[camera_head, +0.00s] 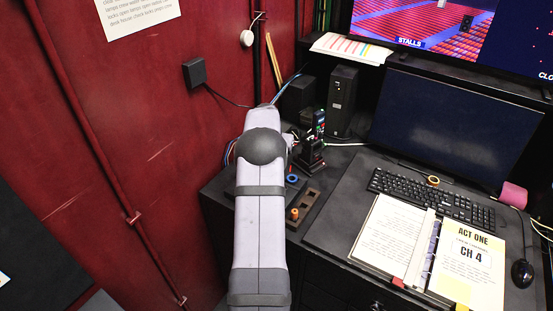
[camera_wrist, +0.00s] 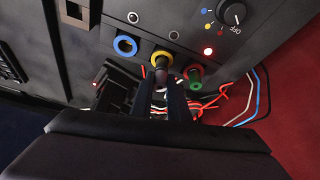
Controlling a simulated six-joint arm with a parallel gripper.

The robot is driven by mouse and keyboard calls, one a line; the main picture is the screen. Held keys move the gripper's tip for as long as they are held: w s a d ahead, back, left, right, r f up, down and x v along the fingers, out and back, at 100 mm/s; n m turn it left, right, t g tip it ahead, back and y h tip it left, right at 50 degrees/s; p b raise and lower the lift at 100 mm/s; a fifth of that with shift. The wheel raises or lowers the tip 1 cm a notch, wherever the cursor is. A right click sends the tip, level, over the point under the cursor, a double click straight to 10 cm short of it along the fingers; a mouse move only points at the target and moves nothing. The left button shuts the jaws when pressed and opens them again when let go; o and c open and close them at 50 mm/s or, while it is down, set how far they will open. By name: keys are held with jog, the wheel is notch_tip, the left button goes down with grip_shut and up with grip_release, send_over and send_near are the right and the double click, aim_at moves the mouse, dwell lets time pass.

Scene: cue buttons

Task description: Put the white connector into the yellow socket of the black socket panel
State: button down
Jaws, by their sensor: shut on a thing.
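The black socket panel (camera_wrist: 95,38) fills the upper part of the wrist view. Its blue socket (camera_wrist: 125,45), yellow socket (camera_wrist: 160,54) and green socket (camera_wrist: 196,83) run in a slanting row. My gripper (camera_wrist: 163,80) is shut on the connector (camera_wrist: 162,64), whose pale end shows between the fingertips. The connector lines up with the yellow socket and overlaps its ring. I cannot tell how deep it sits. A red part shows at the green socket. In the head view my arm hides the gripper and most of the panel; the blue socket (camera_head: 292,178) shows.
Red, white and blue cables (camera_wrist: 235,92) hang at the right of the panel, below a rotary knob (camera_wrist: 232,13). A black dock (camera_head: 311,153) stands close behind the panel. A brown holed block (camera_head: 304,205) with an orange piece (camera_head: 295,213) lies in front.

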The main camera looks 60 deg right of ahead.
jog(key=shift+f+b, duration=0.7)
jog(key=shift+f, duration=0.4)
dwell(0.7)
jog(key=c, duration=1.5)
grip_release()
jog(key=shift+o, duration=0.2)
jog(key=shift+r, duration=0.15)
jog(key=shift+r+p, duration=2.35)
jog(key=shift+r, duration=1.05)
